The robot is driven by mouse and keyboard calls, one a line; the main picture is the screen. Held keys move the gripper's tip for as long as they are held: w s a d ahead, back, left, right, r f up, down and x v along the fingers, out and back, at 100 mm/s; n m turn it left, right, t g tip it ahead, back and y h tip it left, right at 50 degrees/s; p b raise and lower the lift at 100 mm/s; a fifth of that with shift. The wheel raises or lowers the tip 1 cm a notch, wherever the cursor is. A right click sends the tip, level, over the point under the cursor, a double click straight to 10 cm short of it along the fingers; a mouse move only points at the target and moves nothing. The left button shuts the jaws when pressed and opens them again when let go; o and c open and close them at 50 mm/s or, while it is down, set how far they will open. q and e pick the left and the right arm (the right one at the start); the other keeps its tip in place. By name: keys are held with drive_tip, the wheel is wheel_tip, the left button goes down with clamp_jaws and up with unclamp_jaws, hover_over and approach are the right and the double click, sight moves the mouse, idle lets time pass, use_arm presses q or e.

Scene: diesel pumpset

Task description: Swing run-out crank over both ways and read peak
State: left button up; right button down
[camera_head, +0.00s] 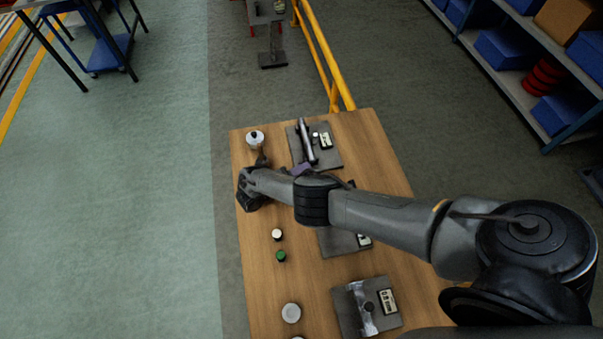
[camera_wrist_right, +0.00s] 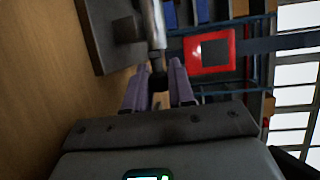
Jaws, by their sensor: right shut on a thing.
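The far grey plate (camera_head: 330,160) on the wooden bench carries a silver crank bar (camera_head: 306,143) and a small pale readout or label (camera_head: 326,140), too small to read. My right gripper (camera_head: 302,169) reaches the near end of that bar, mostly hidden by my own wrist. In the right wrist view its purple fingers (camera_wrist_right: 158,84) are closed about the dark knob (camera_wrist_right: 158,68) at the end of the silver bar (camera_wrist_right: 152,25). The plate also shows in the right wrist view (camera_wrist_right: 95,35). My left gripper is not in view.
A white round piece with a black top (camera_head: 254,138) stands left of the far plate. White (camera_head: 277,235) and green (camera_head: 281,256) caps and a pale disc (camera_head: 291,312) sit along the left edge. My arm partly covers a middle plate (camera_head: 335,243); another plate (camera_head: 382,325) lies nearer.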

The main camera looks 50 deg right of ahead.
drive_tip(key=shift+s+d+f, duration=0.1)
drive_tip(key=c, duration=1)
unclamp_jaws()
drive_tip(key=shift+d, duration=0.1)
drive_tip(key=shift+a, duration=0.25)
drive_tip(key=b+v, duration=0.1)
drive_tip(key=v, duration=0.8)
drive_tip(key=shift+a+b, duration=0.2)
drive_tip(key=shift+b, duration=0.15)
drive_tip(key=shift+w+a, duration=0.3)
drive_tip(key=shift+a, duration=0.15)
drive_tip(key=shift+r, duration=0.25)
